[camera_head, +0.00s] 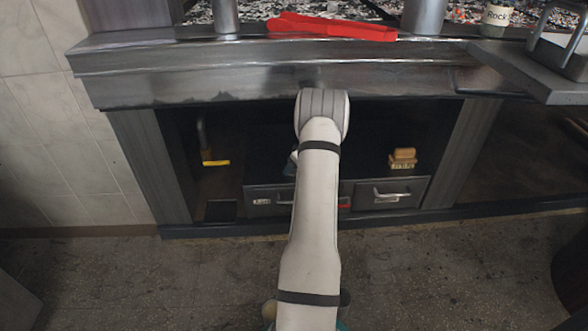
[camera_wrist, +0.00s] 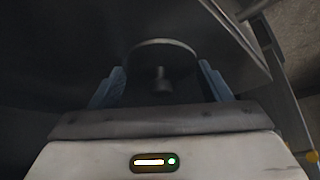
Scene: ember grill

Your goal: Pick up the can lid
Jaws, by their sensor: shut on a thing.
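My gripper (camera_wrist: 162,84) shows in the wrist view, with a blue finger on each side. It is shut on a dark round piece with a thin curved rim and a small grey knob, which looks to be the can lid (camera_wrist: 161,43). The view is dim, so the exact contact between fingers and lid is hard to see. No can is clearly seen in either view.
Red tongs (camera_head: 330,26) and a labelled jar (camera_head: 496,19) are on the grill top. Below its ledge (camera_head: 220,78) is a dark recess with drawers (camera_head: 392,194), a brush (camera_head: 403,159) and a yellow-ended item (camera_head: 216,163).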

